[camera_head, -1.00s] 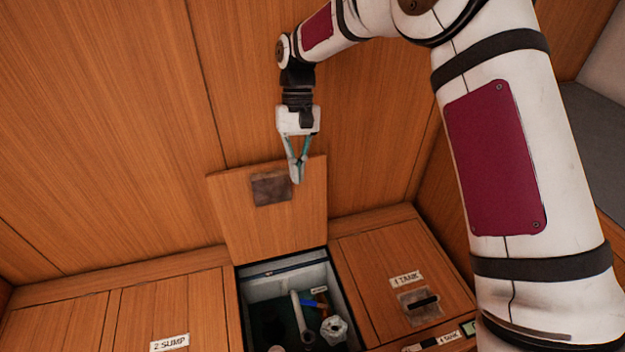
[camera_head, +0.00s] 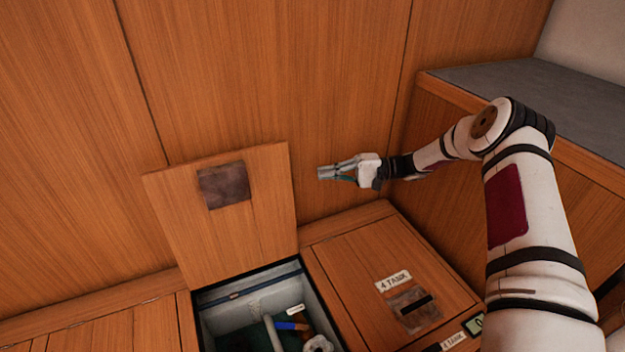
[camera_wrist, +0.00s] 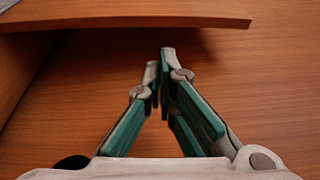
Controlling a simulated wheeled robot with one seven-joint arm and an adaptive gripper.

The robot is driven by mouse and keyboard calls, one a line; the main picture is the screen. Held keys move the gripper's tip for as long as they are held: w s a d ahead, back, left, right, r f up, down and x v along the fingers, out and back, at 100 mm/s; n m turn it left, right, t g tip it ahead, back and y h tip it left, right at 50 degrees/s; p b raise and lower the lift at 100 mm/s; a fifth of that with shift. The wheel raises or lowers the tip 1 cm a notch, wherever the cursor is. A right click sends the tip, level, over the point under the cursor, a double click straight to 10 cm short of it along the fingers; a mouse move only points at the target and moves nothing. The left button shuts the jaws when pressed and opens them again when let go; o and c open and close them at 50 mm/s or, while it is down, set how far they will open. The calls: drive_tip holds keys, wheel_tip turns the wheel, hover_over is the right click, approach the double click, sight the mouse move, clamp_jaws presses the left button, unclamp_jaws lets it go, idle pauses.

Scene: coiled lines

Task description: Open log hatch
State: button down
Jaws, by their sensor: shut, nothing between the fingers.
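A square wooden hatch lid (camera_head: 260,205) stands raised, leaning back toward the wooden wall behind an open compartment (camera_head: 215,322). A dark square plate (camera_head: 224,185) is on the lid's face; no label naming it as the log hatch is readable. My gripper (camera_head: 322,173) is shut and empty, just right of the lid's upper right edge and apart from it in the head view. In the wrist view, my fingertips (camera_wrist: 161,62) are together with nothing between them. A wooden board edge (camera_wrist: 130,20) crosses the top there, probably the lid.
Inside the compartment are a pale pipe, blue and orange parts (camera_head: 292,326) and a white fitting (camera_head: 318,344). A closed hatch labelled 4 TANK (camera_head: 355,285) lies to its right. A grey-topped ledge (camera_head: 500,80) stands at the right. Wall space above the lid is clear.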

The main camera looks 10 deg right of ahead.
drive_tip(key=a+b, duration=0.1)
drive_tip(key=a, duration=0.3)
drive_tip(key=a+b, duration=0.1)
drive_tip(key=a, duration=0.4)
drive_tip(key=shift+w+f, duration=0.15)
drive_tip(key=shift+w, duration=0.05)
drive_tip(key=shift+s+d, duration=0.1)
drive_tip(key=s+d+f+n, duration=0.2)
drive_tip(key=s, duration=0.7)
drive_tip(key=s+d+f+n+y, duration=0.1)
drive_tip(key=s+d+f+n, duration=0.1)
drive_tip(key=s, duration=0.7)
drive_tip(key=shift+d+n, duration=0.3)
drive_tip(key=shift+d, duration=0.25)
